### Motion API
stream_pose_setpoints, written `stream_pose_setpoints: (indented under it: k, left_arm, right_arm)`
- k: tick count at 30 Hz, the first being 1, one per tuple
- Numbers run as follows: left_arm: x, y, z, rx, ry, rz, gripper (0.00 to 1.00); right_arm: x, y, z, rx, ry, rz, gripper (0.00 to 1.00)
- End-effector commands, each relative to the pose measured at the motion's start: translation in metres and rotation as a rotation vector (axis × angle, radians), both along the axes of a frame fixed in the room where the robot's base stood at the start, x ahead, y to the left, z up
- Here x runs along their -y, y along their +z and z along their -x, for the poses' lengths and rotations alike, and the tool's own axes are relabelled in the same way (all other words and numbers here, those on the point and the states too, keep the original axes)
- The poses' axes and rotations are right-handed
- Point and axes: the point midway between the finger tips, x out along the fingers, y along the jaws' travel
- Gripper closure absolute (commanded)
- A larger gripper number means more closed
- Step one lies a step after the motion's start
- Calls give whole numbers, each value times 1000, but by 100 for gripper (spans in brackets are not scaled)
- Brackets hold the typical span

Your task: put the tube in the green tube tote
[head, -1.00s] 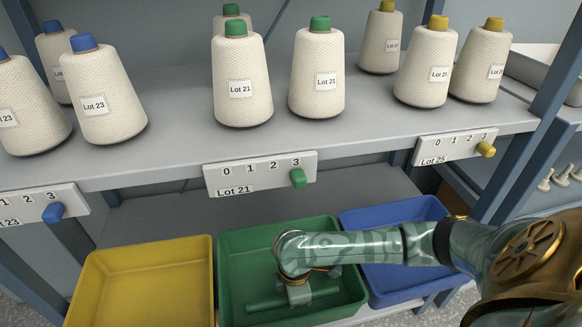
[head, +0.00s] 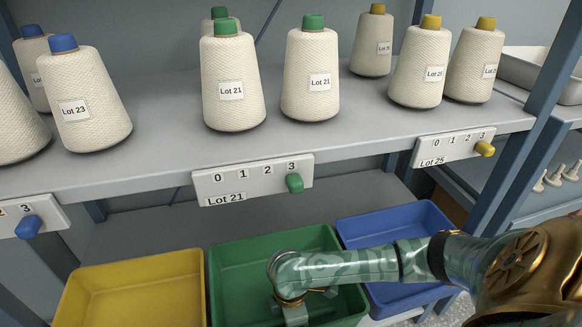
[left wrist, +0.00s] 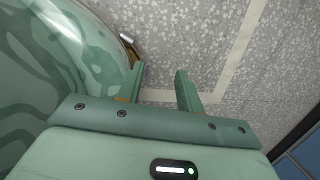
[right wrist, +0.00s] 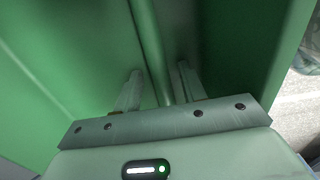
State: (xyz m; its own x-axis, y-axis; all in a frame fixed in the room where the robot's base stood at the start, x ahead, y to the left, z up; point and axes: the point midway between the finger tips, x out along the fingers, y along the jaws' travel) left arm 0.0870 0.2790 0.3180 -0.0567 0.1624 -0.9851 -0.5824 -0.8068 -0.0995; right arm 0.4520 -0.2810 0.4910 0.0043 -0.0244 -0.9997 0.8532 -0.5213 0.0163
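The green tube tote (head: 222,254) stands below the shelf, between a yellow and a blue tote. My right arm reaches into it, and my right gripper (head: 293,316) is low inside, cut by the bottom edge of the head view. In the right wrist view a green tube (right wrist: 150,40) runs lengthwise between the fingers of the right gripper (right wrist: 159,70), with a gap on each side; the gripper is open. The tube is inside the tote's green walls. My left gripper (left wrist: 158,76) is open and empty above the speckled floor; it is outside the head view.
The yellow tote (head: 130,275) and blue tote (head: 390,215) flank the green one and look empty. Above, the shelf (head: 300,137) carries several yarn cones with blue, green and yellow tops. Counter plates with coloured sliders, such as the Lot 21 plate (head: 252,180), line its front edge.

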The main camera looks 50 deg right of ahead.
Motion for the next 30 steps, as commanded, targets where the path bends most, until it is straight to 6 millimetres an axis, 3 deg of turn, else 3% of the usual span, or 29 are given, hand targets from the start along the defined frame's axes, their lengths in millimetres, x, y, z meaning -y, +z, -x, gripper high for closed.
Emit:
stream_pose_setpoints:
  k: [10,14,19,26,27,30]
  left_arm:
    - [0,0,1,4,5,4,64]
    - [-1,-11,26,-22,32,19,64]
    - [-3,-24,73,-59,89,43,64]
    - [-8,-26,137,-97,181,66,64]
    - [-3,-20,135,-83,195,77,64]
    - [5,-12,138,-69,223,93,64]
  right_arm:
    - [0,7,0,2,1,0,59]
    - [0,19,-1,5,1,1,59]
    - [-1,39,-1,6,1,0,59]
    - [-1,71,-1,7,0,1,59]
    - [-2,86,-2,12,0,0,59]
    - [-2,107,-1,10,0,0,59]
